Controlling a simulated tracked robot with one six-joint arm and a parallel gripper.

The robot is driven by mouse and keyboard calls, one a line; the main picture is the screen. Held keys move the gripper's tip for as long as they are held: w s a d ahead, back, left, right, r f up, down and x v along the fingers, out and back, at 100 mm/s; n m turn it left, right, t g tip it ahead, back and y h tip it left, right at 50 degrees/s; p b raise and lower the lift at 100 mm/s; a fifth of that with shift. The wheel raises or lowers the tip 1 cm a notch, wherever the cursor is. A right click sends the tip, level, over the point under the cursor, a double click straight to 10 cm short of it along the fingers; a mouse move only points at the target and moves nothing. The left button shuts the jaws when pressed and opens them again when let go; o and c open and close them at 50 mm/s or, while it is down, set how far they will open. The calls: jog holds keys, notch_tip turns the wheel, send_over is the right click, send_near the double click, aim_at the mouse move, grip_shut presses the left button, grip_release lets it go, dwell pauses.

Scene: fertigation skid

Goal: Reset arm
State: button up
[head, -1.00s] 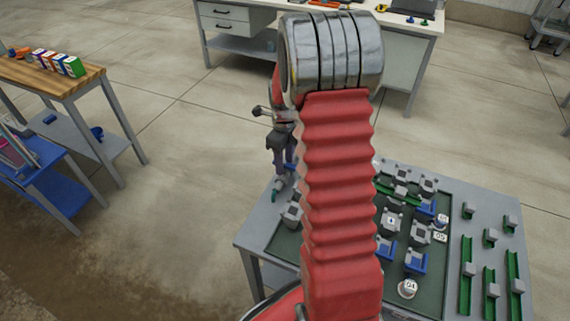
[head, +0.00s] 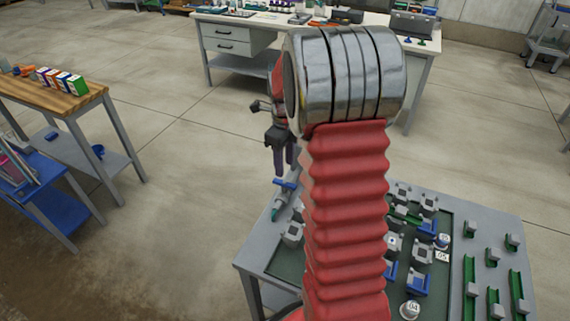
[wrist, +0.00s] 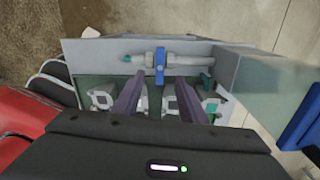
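My gripper (head: 284,172) hangs fingers-down over the left end of the grey table (head: 255,240). Its two dark purple fingers are apart with nothing between them; the gap also shows in the wrist view (wrist: 159,88). A grey inline valve (wrist: 135,57) with a blue handle (wrist: 160,66) and a teal tip lies across the table edge strip, beyond the fingertips in the wrist view. In the head view the blue handle (head: 286,183) is just below the fingers, apart from them as far as I can tell. My red bellows arm covers the table's middle.
Green-matted fittings, blue brackets and white numbered caps (head: 410,309) fill the table; green rails (head: 470,285) stand at right. A wooden bench (head: 50,95) with small boxes is at left, above a blue cart (head: 50,195). A white workbench (head: 240,60) is behind. Floor between is open.

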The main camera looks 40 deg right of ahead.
dwell(0.4)
jog(key=n, duration=0.2)
jog(key=shift+n, duration=0.3)
jog(key=shift+s+f+n, duration=0.25)
jog(key=shift+n, duration=0.45)
jog(key=s+a+r+n+t, duration=0.2)
jog(key=s+a+r+n, duration=0.6)
jog(key=s+a+n, duration=0.2)
jog(key=s+a+r+n+t, duration=0.3)
jog(key=s+a+r+n, duration=0.5)
jog(key=a+n, duration=0.6)
jog(key=s+n, duration=0.2)
jog(key=n, duration=0.1)
jog(key=shift+r+t, duration=0.2)
jog(key=shift+t, duration=0.1)
